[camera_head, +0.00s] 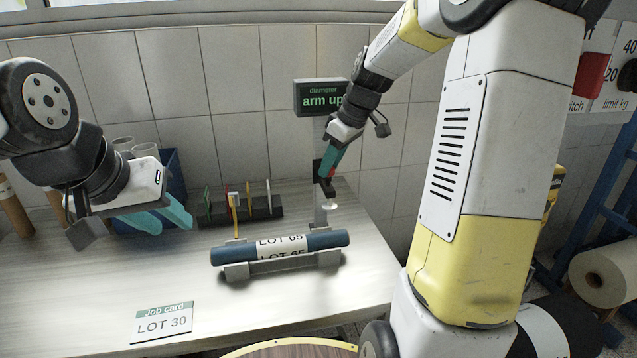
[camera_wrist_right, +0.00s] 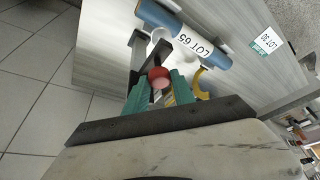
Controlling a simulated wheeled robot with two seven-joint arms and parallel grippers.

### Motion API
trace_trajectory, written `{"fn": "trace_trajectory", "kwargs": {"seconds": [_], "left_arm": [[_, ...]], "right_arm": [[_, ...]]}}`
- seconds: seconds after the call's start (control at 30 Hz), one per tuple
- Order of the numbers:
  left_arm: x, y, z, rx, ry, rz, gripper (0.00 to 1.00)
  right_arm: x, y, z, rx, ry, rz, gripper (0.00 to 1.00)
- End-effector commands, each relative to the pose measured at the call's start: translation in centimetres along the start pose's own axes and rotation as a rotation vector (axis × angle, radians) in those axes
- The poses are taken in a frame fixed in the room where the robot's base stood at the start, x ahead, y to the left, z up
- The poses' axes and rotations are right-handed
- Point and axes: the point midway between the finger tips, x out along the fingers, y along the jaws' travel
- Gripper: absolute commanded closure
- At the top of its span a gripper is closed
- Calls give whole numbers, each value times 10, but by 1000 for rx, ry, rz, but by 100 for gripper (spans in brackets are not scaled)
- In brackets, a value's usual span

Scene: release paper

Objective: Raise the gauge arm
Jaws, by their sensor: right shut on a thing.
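The gauge stands at the back of the table, with a post (camera_head: 320,218) and a dark display (camera_head: 321,97) reading "diameter" and "arm up". My right gripper (camera_head: 326,170) is at the gauge arm. In the right wrist view, its teal fingers are shut on the red knob (camera_wrist_right: 158,77) of the gauge arm. A white round part (camera_wrist_right: 160,36) shows just beyond the knob. Below and in front, a blue roll (camera_head: 325,239) labelled LOT 65 lies on a grey cradle (camera_head: 285,264), apart from my gripper. My left gripper (camera_head: 168,214) is open and empty above the table's left side.
A job card (camera_head: 163,323) reading LOT 30 lies at the table front. A dark rack (camera_head: 262,211) with coloured upright pieces stands behind the roll. The table front is mostly clear.

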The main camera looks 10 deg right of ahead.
Motion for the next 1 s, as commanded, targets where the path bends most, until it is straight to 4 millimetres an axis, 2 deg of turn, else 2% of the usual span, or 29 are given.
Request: {"fn": "trace_trajectory", "kwargs": {"seconds": [0.03, 0.1, 0.23, 0.37, 0.63, 0.67, 0.73, 1.0], "left_arm": [[0, 0, 0, 0, 0, 0, 64], [0, 0, 0, 0, 0, 0, 64], [0, 0, 0, 0, 0, 0, 64], [0, 0, 0, 0, 0, 0, 64], [0, 0, 0, 0, 0, 0, 64], [0, 0, 0, 0, 0, 0, 64], [0, 0, 0, 0, 0, 0, 64], [0, 0, 0, 0, 0, 0, 64]], "right_arm": [[-16, 2, -8, -2, 7, 9, 100], [-31, 2, -14, -2, 7, 9, 100], [-51, 1, -22, -2, 5, 7, 100], [-58, 1, -24, 0, 4, 6, 100], [-60, 1, -26, -1, 7, 9, 100], [-60, 1, -26, -1, 8, 9, 64], [-60, 1, -26, -1, 7, 9, 51], [-58, 0, -24, 0, 2, 4, 49]]}}
